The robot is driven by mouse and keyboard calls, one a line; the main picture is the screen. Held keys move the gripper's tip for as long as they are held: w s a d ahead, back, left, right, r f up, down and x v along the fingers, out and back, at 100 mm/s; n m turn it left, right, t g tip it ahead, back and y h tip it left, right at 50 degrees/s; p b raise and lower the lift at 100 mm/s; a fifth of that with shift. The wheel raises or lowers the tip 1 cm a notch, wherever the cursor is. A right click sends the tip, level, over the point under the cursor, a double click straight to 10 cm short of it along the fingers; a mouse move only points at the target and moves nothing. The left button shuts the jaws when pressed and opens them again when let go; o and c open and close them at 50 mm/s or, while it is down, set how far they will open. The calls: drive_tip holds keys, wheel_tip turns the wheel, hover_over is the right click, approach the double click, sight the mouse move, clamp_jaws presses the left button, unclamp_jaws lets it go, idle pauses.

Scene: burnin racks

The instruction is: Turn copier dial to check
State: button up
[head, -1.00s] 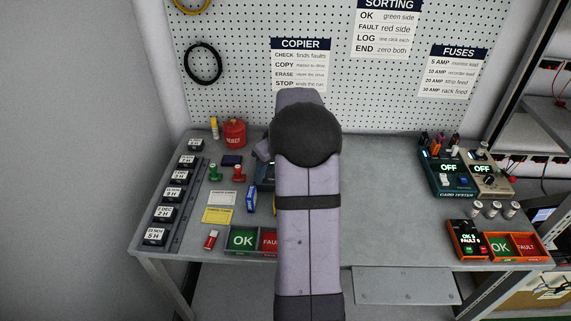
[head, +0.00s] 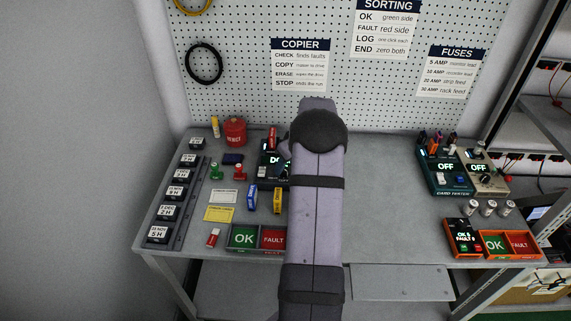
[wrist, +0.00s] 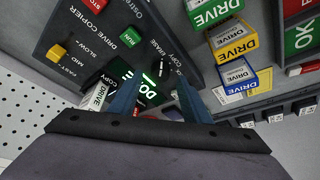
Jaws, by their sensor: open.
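The drive copier (head: 268,158) is a dark unit at the back of the bench, partly hidden behind my arm in the head view. In the wrist view, its dark panel (wrist: 105,62) carries a yellow knob, a green RUN button and a lit green display (wrist: 148,90). A small black dial (wrist: 163,68) with a white mark sits beside the COPY and ERASE lettering; I cannot tell which word it points to. My gripper (wrist: 160,84) is open over the panel, its two blue fingers apart near the dial and display. I cannot tell whether they touch.
Blue and yellow drives (wrist: 236,42) stand beside the copier. A green OK and red FAULT tray (head: 242,237) is at the front. A red pot (head: 235,132) stands at back left. The bench middle right of my arm (head: 388,190) is clear.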

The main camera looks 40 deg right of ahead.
sight(284, 171)
drive_tip(key=shift+x, duration=1.1)
drive_tip(key=c, duration=1)
drive_tip(key=shift+c, duration=0.2)
